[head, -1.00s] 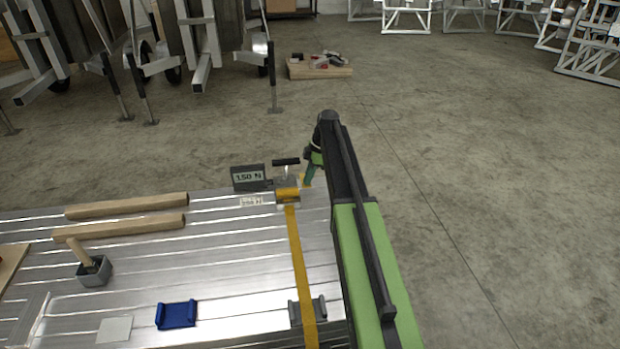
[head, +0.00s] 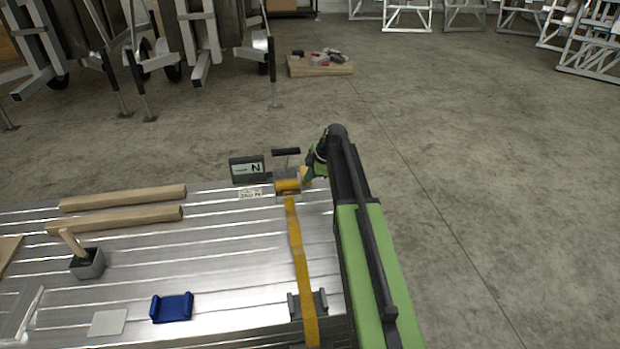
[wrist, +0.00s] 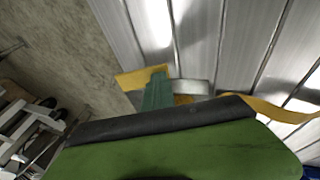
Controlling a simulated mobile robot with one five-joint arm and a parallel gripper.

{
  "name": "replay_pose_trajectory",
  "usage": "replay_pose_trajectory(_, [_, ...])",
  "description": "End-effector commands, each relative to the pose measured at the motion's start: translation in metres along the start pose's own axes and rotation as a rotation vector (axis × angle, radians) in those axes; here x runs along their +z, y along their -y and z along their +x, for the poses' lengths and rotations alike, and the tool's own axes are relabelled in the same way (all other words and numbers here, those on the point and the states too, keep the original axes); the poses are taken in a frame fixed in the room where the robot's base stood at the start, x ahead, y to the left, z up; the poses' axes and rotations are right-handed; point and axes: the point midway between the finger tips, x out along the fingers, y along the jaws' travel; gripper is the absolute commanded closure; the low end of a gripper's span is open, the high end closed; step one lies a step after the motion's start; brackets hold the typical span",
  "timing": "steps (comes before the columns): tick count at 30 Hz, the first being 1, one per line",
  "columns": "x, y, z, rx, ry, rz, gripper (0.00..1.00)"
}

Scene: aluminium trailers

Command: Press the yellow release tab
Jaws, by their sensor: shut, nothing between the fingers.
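The yellow release tab (head: 304,174) sticks out at the right side of the ratchet (head: 287,186), at the far right corner of the trailer bed. It also shows as a flat yellow piece in the wrist view (wrist: 130,79). My gripper (head: 309,176) is shut and empty, its green fingertips (wrist: 158,76) against the tab as far as I can see. The ratchet has a yellow drum and a raised black handle (head: 286,151). The yellow strap (head: 298,250) runs from it towards me and looks wavy and slack. The exact fingertip contact is partly hidden.
A grey force display (head: 247,170) stands left of the ratchet, its number unreadable, with a small label (head: 250,193) before it. Timber bars (head: 122,198), a mallet in a holder (head: 88,264) and a blue bracket (head: 172,307) lie on the bed. Open floor is to the right.

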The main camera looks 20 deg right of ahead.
Motion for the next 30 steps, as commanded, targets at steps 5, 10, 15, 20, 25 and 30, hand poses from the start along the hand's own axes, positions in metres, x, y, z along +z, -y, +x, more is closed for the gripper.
replay_pose_trajectory(5, [-0.002,-0.003,-0.006,0.000,0.001,0.000,1.00])
replay_pose_trajectory(10, [-0.004,-0.006,-0.014,0.000,0.000,0.000,1.00])
replay_pose_trajectory(15, [-0.004,-0.006,-0.015,0.000,0.000,0.000,1.00])
replay_pose_trajectory(20, [-0.004,-0.006,-0.014,0.000,0.000,0.000,1.00])
replay_pose_trajectory(25, [-0.006,-0.007,-0.019,-0.001,0.000,0.000,1.00])
replay_pose_trajectory(30, [-0.014,-0.013,-0.041,-0.001,-0.001,-0.002,1.00])
